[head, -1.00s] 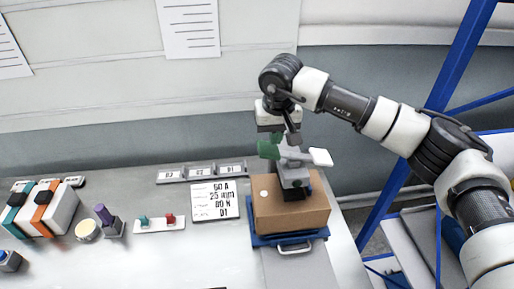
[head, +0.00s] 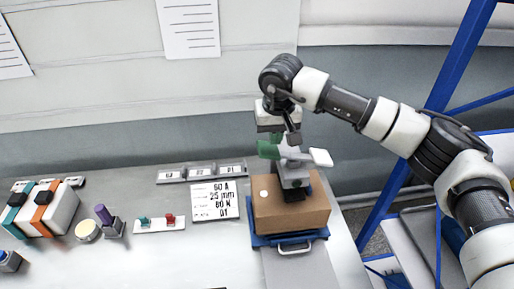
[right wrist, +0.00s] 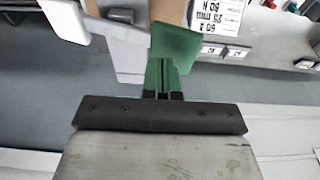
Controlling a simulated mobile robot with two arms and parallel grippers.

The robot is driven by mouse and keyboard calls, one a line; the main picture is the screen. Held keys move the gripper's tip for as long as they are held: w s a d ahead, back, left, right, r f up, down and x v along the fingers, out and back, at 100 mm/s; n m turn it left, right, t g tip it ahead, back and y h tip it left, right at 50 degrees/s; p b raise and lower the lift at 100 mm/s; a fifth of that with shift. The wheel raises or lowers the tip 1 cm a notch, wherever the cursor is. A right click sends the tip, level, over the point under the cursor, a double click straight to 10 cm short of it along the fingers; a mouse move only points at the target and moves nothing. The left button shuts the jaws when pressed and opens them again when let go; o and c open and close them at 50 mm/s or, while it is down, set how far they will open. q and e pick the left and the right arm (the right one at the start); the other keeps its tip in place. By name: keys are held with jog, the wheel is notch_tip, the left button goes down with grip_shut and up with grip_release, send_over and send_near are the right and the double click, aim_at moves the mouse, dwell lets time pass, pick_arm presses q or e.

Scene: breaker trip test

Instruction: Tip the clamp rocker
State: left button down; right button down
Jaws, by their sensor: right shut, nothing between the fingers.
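The clamp rocker (head: 294,154) is a grey bar on a grey stand, with a green paddle (head: 268,150) on its left end and a white paddle (head: 321,158) on its right end. It stands on a brown box (head: 290,215). My right gripper (head: 293,139) points down just above the rocker, near its middle and green side, shut and empty. I cannot tell whether it touches. In the right wrist view the green paddle (right wrist: 176,45) lies just beyond the gripper (right wrist: 163,96), and the white paddle (right wrist: 65,20) is at upper left. My left gripper is not in view.
The box sits on a blue tray (head: 293,239) at the bench's right end. A specification card (head: 214,201) and small labelled blocks (head: 201,171) are to its left. Red and green terminals (head: 159,223) and orange and teal breakers (head: 50,208) stand farther left. A blue rack post (head: 462,55) is at right.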

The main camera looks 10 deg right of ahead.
aim_at(275, 149)
jog(key=shift+f+b, duration=1.65)
jog(key=shift+f, duration=0.4)
dwell(1.0)
jog(key=shift+d+r, duration=0.1)
jog(key=shift+r, duration=0.4)
notch_tip(275, 149, up, 2)
jog(key=shift+r+p, duration=0.1)
jog(key=shift+p, duration=0.6)
jog(key=shift+r+p, duration=0.95)
jog(key=shift+r, duration=1.15)
